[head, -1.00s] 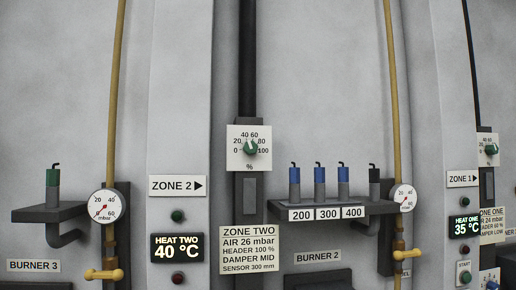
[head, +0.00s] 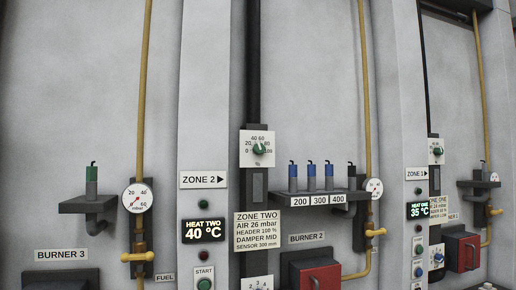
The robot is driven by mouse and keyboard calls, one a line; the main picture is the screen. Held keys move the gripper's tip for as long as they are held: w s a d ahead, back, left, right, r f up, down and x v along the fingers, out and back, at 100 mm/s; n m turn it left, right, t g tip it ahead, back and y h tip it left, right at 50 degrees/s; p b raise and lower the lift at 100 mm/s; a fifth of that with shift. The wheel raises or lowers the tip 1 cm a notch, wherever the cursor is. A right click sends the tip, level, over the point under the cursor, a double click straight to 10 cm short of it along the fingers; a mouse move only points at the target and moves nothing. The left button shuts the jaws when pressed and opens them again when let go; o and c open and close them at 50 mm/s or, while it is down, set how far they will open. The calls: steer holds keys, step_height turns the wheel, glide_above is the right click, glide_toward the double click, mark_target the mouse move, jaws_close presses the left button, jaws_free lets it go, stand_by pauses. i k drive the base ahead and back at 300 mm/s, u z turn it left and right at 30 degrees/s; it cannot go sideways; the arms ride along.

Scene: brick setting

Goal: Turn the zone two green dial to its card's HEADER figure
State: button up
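The zone two green dial (head: 258,149) sits on a white square scale plate (head: 246,160) marked 0 to 100 %, on a dark column in the middle of the head view. Its pointer is too small to read surely. The zone two card (head: 258,218) hangs below it and reads AIR 26 mbar, HEADER 100 %, DAMPER MID, SENSOR 300 mm. A ZONE 2 sign (head: 203,180) with a right-pointing arrow is to the left. My gripper is not in view.
A HEAT TWO display (head: 204,231) reads 40 °C. A shelf (head: 270,196) with blue-topped rods marked 200, 300 and 400 juts out right of the dial. Yellow pipes (head: 368,90) with gauges flank it. Red boxes (head: 320,280) and the zone one green dial (head: 437,150) are farther right.

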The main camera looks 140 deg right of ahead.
mark_target(259, 148)
steer(key=z, duration=0.25)
steer(key=i, duration=0.2)
steer(key=u, duration=0.4)
steer(key=k, duration=0.15)
steer(key=z, duration=3.05)
steer(key=k, duration=0.25)
steer(key=z, duration=2.2)
